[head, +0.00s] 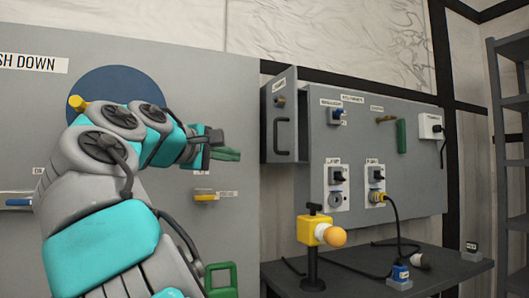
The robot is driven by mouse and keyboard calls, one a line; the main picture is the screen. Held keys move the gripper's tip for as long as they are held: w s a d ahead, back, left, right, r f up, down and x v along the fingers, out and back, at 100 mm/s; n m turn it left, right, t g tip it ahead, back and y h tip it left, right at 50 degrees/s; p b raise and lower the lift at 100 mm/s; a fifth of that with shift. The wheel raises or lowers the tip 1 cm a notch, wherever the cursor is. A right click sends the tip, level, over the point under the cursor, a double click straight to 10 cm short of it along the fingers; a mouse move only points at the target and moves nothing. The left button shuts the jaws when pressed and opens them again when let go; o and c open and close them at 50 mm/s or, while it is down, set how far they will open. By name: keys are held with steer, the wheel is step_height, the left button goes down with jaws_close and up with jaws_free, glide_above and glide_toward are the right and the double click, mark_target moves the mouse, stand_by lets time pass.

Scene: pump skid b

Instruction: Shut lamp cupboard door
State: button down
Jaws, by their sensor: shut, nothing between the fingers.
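A grey cupboard door (284,110) with a black bar handle (283,137) and a small white label is in the middle of the head view, at the left end of the grey wall panel. It appears to stand out at an angle from the panel; I cannot read its label or see its hinge clearly. My gripper (218,143) is to the left of the door, at about the height of its handle, apart from it in the picture. It is shut and empty. A green part shows at its tip, and I cannot tell whether it belongs to the gripper or lies behind.
The wall panel (375,100) carries switches, sockets and a green handle (401,136). Below it, a dark table (440,268) holds a yellow lamp stand (313,230), a cable and small blocks. A grey shelf rack (512,150) stands at far right. A large grey panel (225,80) is behind my arm.

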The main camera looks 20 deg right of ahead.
steer(key=w+d+r+t+b, duration=0.1)
steer(key=w+d+r, duration=0.1)
steer(key=w+d, duration=0.4)
steer(key=shift+d+r, duration=0.15)
steer(key=shift+d, duration=1.9)
steer(key=shift+d, duration=0.15)
